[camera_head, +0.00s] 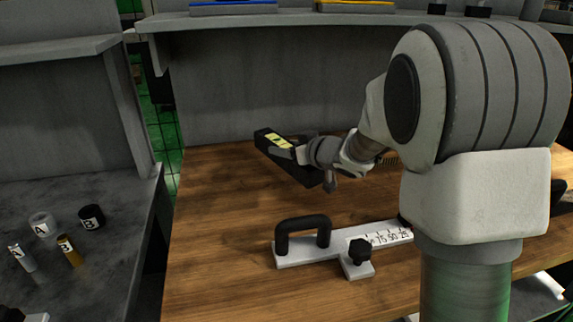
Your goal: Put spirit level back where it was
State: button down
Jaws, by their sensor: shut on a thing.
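The spirit level is a black bar (262,139) with a yellow-green patch on its top, near the back left of the wooden table. My gripper (290,152) is shut on it, reaching in from the right. The gripper and wrist cover part of the level's middle and right end. The level lies slanted, its left end farther back. I cannot tell whether it touches the table or is just above it.
A white ruled fixture (290,257) with a black handle and knob lies at the table's (210,270) front middle. A grey shelf (300,20) runs along the back. A grey side bench (100,270) holds several small parts marked A and B. My arm hides the table's right side.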

notch_tip(320, 180, down, 4)
jog(key=shift+r+b, duration=0.2)
jog(key=shift+b, duration=0.9)
jog(key=shift+r, duration=0.1)
jog(key=c, duration=0.6)
grip_release()
jog(key=shift+f, duration=0.35)
jog(key=o, duration=0.5)
